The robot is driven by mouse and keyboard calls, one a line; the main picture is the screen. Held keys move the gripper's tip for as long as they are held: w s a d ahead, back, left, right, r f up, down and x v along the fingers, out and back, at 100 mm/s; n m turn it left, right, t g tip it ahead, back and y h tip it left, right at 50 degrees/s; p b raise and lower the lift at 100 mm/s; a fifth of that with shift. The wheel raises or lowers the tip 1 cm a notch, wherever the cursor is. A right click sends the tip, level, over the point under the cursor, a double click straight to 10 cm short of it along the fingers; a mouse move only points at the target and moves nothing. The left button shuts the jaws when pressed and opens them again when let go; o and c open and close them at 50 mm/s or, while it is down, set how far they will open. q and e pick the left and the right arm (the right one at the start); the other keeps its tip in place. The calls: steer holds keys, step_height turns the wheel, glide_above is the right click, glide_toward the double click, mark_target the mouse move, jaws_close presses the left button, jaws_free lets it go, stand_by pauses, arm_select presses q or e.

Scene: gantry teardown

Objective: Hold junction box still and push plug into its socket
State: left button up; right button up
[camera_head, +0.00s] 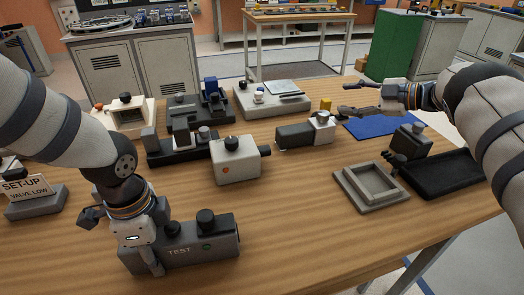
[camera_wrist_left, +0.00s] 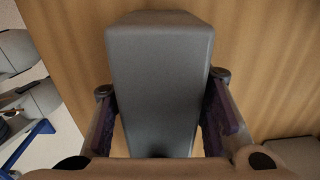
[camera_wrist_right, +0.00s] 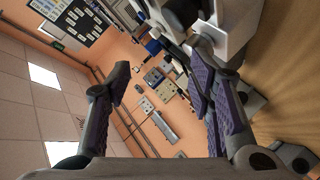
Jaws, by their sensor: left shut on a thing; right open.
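A dark grey box marked TEST (camera_head: 205,248), with two black knobs on top, stands at the front left of the table. My left gripper (camera_head: 145,245) is shut on its left end; in the left wrist view the grey body (camera_wrist_left: 160,85) lies between both fingers. My right gripper (camera_head: 350,100) is open and empty above the blue mat; its spread fingers (camera_wrist_right: 165,90) show in the right wrist view. A dark grey block with a white end piece (camera_head: 320,128) lies left of and below it. I cannot tell which part is the plug or where its socket is.
A white box with a black knob (camera_head: 232,170) stands mid-table. Dark fixtures (camera_head: 180,145) stand behind it. A grey square tray (camera_head: 352,190), a black tray (camera_head: 445,175) and the blue mat (camera_head: 375,125) are at right. The front middle of the table is clear.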

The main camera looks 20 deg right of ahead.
mark_target(270, 151)
steer(key=s+a+f+n+g+y, duration=0.1)
steer(key=s+a+f+g+y, duration=0.2)
steer(key=a, duration=0.4)
steer(key=s+a+n+g+y, duration=0.1)
steer(key=s+a+g, duration=0.2)
steer(key=a+g, duration=0.25)
steer(key=shift+t, duration=0.25)
steer(key=x, duration=1.2)
steer(key=shift+a+f, duration=0.25)
steer(key=shift+a, duration=0.05)
jaws_close()
steer(key=shift+d, duration=0.7)
steer(key=shift+s+f, duration=0.1)
steer(key=shift+s, duration=0.15)
steer(key=shift+m+g+h, duration=0.4)
steer(key=shift+m+g, duration=0.4)
steer(key=s, duration=0.2)
steer(key=s+f, duration=0.1)
steer(key=s, duration=0.5)
steer(key=shift+a+f, duration=0.25)
steer(key=shift+a, duration=0.05)
steer(key=s, duration=0.4)
steer(key=s+a+r+m+g, duration=0.1)
steer(key=s, duration=0.3)
steer(key=s+a+r+m, duration=0.1)
steer(key=s, duration=0.4)
